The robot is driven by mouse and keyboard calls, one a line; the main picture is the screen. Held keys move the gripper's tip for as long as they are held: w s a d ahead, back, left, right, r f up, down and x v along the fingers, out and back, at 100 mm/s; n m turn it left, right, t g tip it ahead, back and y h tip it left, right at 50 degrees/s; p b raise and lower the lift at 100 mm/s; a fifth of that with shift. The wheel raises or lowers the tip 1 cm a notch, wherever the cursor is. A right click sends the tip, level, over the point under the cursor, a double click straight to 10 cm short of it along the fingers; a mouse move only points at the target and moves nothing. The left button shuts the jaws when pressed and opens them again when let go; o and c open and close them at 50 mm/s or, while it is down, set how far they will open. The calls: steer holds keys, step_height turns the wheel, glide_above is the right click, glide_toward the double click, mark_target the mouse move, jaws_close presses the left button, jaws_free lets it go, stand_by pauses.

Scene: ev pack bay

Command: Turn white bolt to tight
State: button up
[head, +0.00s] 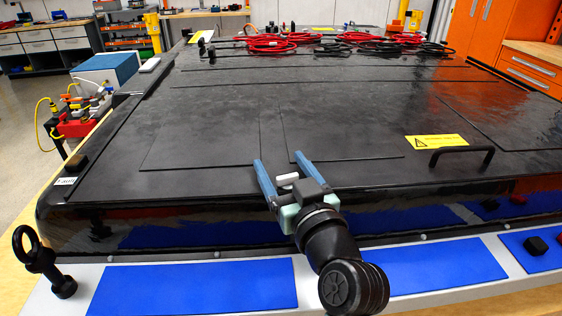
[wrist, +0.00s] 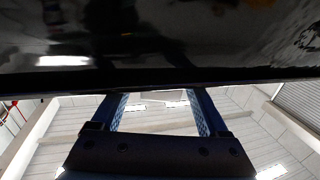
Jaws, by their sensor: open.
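My gripper (head: 279,160) has two blue fingers spread apart with nothing between their tips. In the head view it is over the front edge of the black battery pack lid (head: 215,130). In the wrist view the open fingers (wrist: 155,93) point toward the dark, glossy pack surface (wrist: 150,40). I cannot pick out the white bolt for certain. Small pale bolt heads (head: 216,254) sit along the pack's front flange, and the arm may hide others. A small white piece (head: 288,180) shows between the fingers near the gripper body; I cannot tell whether it belongs to the gripper.
A black eye bolt (head: 27,243) and a black knob-like part (head: 63,288) stand at the front left. A black handle (head: 462,152) rises from the lid beside a yellow warning label (head: 436,141). Red cables (head: 270,44) lie at the back. Blue mats (head: 195,287) line the front.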

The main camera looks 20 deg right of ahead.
steer(key=shift+w, duration=0.35)
jaws_close()
steer(key=shift+m+h+p, duration=0.3)
steer(key=shift+h+p, duration=0.1)
steer(key=shift+p, duration=0.05)
steer(key=shift+h+p, duration=0.3)
steer(key=shift+p, duration=0.1)
steer(key=m+h+p, duration=0.2)
steer(key=h, duration=0.1)
steer(key=shift+s+d+g+p, duration=0.1)
steer(key=shift+d+g+p, duration=0.2)
steer(key=shift+d+p, duration=0.1)
steer(key=shift+f+m, duration=0.1)
steer(key=shift+m, duration=0.2)
